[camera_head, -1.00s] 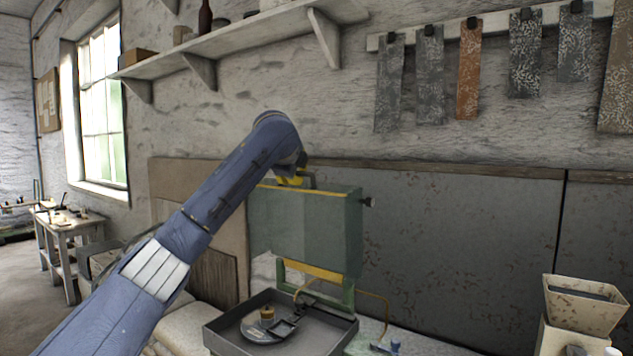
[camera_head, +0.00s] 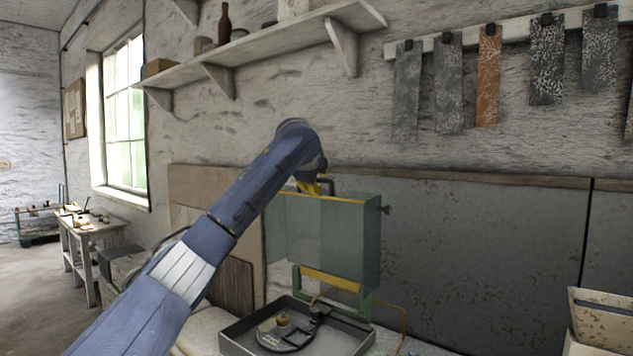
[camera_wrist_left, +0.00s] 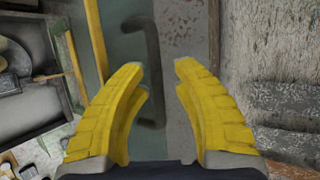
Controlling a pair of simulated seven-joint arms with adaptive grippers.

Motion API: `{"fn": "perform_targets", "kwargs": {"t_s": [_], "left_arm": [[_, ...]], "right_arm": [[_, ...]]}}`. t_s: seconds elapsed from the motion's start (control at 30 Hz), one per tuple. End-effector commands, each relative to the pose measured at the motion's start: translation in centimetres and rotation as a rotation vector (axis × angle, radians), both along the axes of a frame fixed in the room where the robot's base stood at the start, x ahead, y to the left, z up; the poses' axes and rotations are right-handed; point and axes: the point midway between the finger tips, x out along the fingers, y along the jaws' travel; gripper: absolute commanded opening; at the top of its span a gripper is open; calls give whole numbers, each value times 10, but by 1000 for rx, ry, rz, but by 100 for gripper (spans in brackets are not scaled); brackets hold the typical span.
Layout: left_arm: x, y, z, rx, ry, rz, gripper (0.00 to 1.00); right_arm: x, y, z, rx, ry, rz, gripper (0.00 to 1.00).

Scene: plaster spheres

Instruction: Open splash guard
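The splash guard (camera_head: 322,238) is a translucent grey-green, box-like cover with a yellow top edge. It stands upright above the back of a grey tray (camera_head: 235,343). My left gripper (camera_head: 310,188) is at its top edge, partly hidden by my wrist. In the left wrist view, its two yellow fingers (camera_wrist_left: 160,68) are spread apart. A dark bar handle (camera_wrist_left: 152,50) on the guard runs between the fingers, closer to the left one; whether it touches is unclear. My right gripper is in neither current view.
The tray holds a round plate with a small tan piece (camera_head: 283,321). A pale bin (camera_head: 602,325) stands at the lower right. A shelf (camera_head: 260,45) and hanging sample strips (camera_head: 489,75) are on the wall above. A small worktable (camera_head: 88,232) stands at the left.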

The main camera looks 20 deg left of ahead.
Motion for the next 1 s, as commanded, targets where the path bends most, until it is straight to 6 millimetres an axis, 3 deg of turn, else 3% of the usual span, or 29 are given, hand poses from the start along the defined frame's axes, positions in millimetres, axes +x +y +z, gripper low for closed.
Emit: {"fn": "perform_targets", "kwargs": {"t_s": [0.27,0.43,1.0], "left_arm": [[1,0,-6,2,9,1,34],[-8,-1,-1,3,8,-1,34],[-90,-6,45,2,-1,0,34]], "right_arm": [[-2,-3,0,-3,2,1,44],[-2,-2,0,-2,3,1,44],[-2,0,0,-1,2,1,44]]}}
